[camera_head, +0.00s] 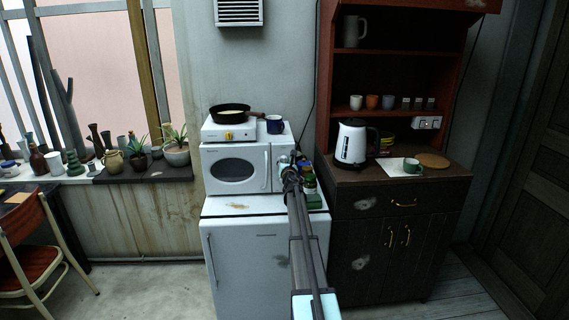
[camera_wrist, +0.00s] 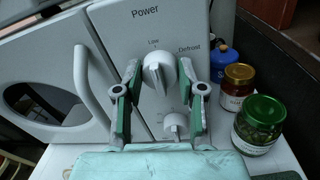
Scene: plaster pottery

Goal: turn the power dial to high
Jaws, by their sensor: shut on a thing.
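The white microwave (camera_head: 202,166) stands on a low white fridge in the head view. Its control panel (camera_wrist: 112,18) fills the middle of the wrist view, with the word "Power" at the top. The white power dial (camera_wrist: 158,72) sits below that word, its ridge roughly upright under the "Low" mark. "Defrost" is printed to its upper right; no "High" mark is readable. My gripper (camera_wrist: 158,88) is shut on the power dial, one finger on each side. In the head view my gripper (camera_head: 290,172) is at the microwave's right front. A second, lower dial (camera_wrist: 176,126) shows between the fingers.
The microwave door handle (camera_wrist: 92,88) is close on the left. A hot plate (camera_head: 228,133) with a pan (camera_head: 231,108) and a blue mug (camera_head: 275,124) are on top.

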